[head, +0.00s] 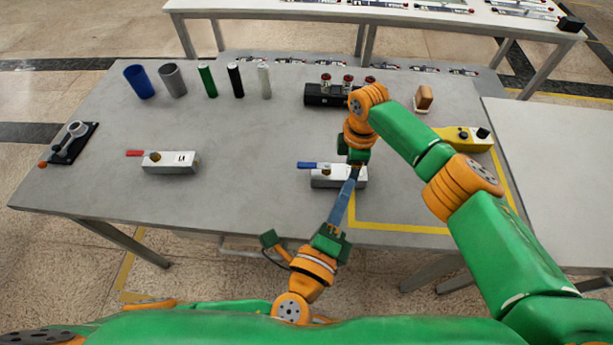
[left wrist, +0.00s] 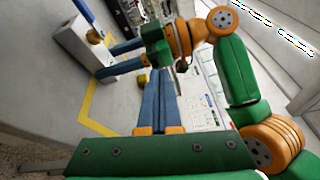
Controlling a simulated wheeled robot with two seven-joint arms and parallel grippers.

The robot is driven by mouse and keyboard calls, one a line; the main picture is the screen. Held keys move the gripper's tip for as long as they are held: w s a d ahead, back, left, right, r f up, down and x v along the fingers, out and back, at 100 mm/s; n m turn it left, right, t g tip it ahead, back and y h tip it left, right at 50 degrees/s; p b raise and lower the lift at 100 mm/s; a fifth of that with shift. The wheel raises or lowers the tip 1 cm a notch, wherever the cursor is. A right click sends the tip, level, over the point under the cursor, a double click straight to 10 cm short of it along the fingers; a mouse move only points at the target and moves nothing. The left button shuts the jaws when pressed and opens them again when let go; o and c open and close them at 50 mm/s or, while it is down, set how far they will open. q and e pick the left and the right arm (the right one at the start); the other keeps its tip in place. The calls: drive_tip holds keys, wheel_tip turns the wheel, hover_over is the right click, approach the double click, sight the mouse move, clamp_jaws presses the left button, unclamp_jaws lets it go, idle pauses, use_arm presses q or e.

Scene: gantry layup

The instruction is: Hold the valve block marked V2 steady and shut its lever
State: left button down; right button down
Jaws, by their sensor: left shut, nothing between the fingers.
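A pale valve block (head: 324,180) with a blue lever (head: 312,165) lies at the table's front middle; its mark is hidden by my arm. The lever lies along the block and points left. The left wrist view also shows this block (left wrist: 91,50). My left gripper (head: 353,174) is shut and empty, its blue fingers crossing in front of the block; whether they touch it I cannot tell. My right gripper (left wrist: 104,62) comes down over the block's right part, its parted fingers on either side of it. A second valve block (head: 172,166) with a red lever (head: 134,153) lies to the left.
Cylinders, among them a blue cup (head: 139,82), stand at the back left. A black lever fixture (head: 72,145) is at the left edge. A dark manifold (head: 325,96) stands behind the block. A yellow box (head: 466,138) is at right. The table between the two blocks is clear.

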use_arm(q)
drive_tip(key=s+a+f+n+g+y, duration=0.2)
drive_tip(key=s+a+f+n+y, duration=0.2)
drive_tip(key=s+a+n+y, duration=0.2)
drive_tip(key=shift+a+n+y, duration=0.4)
drive_tip(key=shift+a+n, duration=0.1)
drive_tip(key=shift+a, duration=0.1)
drive_tip(key=shift+w+f, duration=0.1)
approach(314, 166)
drive_tip(key=w+f, duration=0.1)
drive_tip(key=w+a, duration=0.1)
drive_tip(key=w, duration=0.1)
drive_tip(key=w+f, duration=0.1)
drive_tip(key=shift+w+a+f, duration=0.3)
drive_tip(key=shift+w, duration=0.65)
